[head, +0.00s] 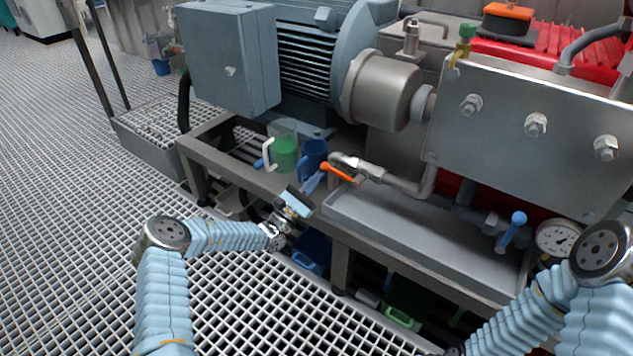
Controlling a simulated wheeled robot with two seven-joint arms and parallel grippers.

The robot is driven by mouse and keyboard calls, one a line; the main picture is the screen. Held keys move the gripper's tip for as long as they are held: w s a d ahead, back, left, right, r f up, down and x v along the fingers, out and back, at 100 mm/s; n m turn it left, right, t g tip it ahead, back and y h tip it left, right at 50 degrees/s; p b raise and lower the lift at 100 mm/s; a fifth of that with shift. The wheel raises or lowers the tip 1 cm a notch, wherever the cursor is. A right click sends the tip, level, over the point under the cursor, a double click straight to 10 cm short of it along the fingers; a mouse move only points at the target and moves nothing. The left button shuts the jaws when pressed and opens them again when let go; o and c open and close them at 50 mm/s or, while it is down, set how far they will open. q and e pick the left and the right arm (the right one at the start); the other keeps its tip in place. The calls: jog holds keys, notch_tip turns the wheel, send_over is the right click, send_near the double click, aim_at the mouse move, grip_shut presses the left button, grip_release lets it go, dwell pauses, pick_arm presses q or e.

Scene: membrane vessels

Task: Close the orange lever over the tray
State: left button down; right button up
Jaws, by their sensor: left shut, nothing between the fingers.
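The orange lever (336,172) sits on the bent grey pipe above the left end of the grey metal tray (440,245). It slants down to the right, from near the blue jug to the pipe. My left gripper (311,184) is shut and empty, in front of the frame's front edge. In the picture its tips are just left of and below the lever's left end; I cannot tell whether they touch. My right arm comes in at the lower right, and its gripper is out of view.
A clear jug with green contents (284,153) and a blue jug (313,160) stand left of the lever. A blue-handled valve (514,228) and a gauge (556,238) are at the tray's right end. The grated floor (70,220) at left is open.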

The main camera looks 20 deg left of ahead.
pick_arm(q)
jog(key=s+d+r+m+g+b, duration=0.1)
jog(key=d+r+m+g, duration=0.2)
jog(key=m, duration=0.7)
jog(key=s+d+r+m+g+b, duration=0.1)
jog(key=d+r+m+g, duration=0.3)
jog(key=r+m+g, duration=0.3)
jog(key=shift+s+r+m+g, duration=0.3)
jog(key=shift+r+m, duration=1.3)
jog(key=shift+r, duration=0.1)
jog(key=shift+d, duration=0.1)
